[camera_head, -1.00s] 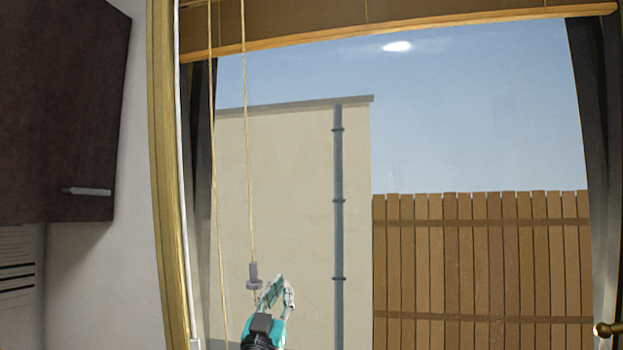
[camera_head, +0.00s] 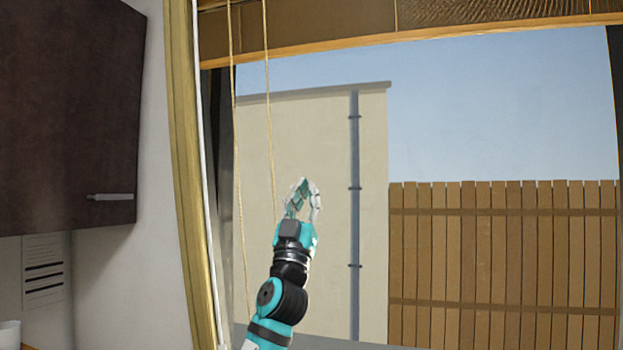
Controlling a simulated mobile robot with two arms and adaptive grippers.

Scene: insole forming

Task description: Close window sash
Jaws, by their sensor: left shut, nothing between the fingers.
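The window opening fills the middle and right of the head view. A wooden rail (camera_head: 420,40), which looks like the bottom of the raised sash, crosses its top, well above my gripper. My left gripper (camera_head: 305,183) is shut and empty in front of the opening, pointing up. Two thin cords hang at the left of the opening. The right-hand cord (camera_head: 268,100) runs down to beside my gripper's fingers; whether they touch I cannot tell. The other cord (camera_head: 238,180) hangs lower, further left. My right gripper is out of view.
A wooden window jamb (camera_head: 185,150) borders the opening on the left. Beyond it a dark cabinet (camera_head: 70,100) with a metal handle hangs on the white wall. A beige building and a wooden fence (camera_head: 500,260) stand outside.

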